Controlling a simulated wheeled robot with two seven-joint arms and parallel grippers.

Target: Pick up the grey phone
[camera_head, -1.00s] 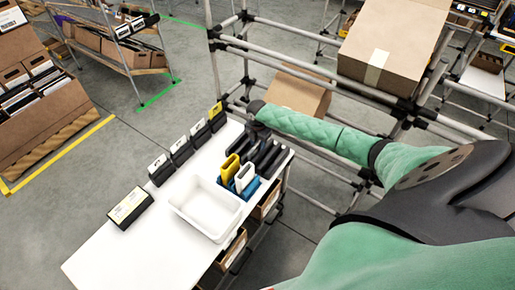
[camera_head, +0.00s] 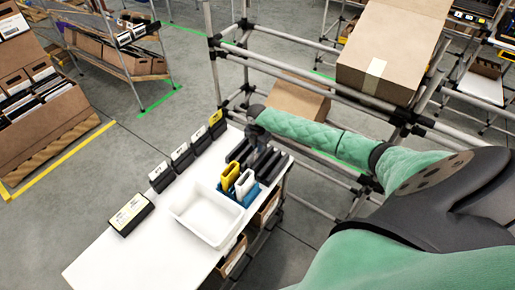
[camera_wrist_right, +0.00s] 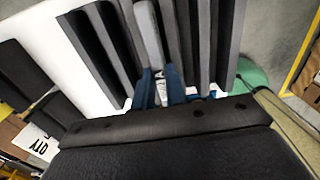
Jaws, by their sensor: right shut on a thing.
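The grey phone (camera_wrist_right: 149,35) stands in the dark slotted rack (camera_wrist_right: 217,40) in the right wrist view, with dark slots on both sides. My right gripper (camera_wrist_right: 162,88) is shut on it, with blue finger parts on either side of its near end. In the head view my right gripper (camera_head: 261,150) reaches down into the rack at the table's far right corner, and it hides most of the grey phone there. A yellow phone (camera_head: 230,174) and a white one (camera_head: 245,183) stand nearer, by a blue piece. My left gripper is not in view.
A white tray (camera_head: 177,206) sits on the white table (camera_head: 110,262), left of the rack. Several black label boxes line the table's left edge, one (camera_head: 131,214) lying nearer. A pipe shelf (camera_head: 300,52) with cartons stands behind my right arm.

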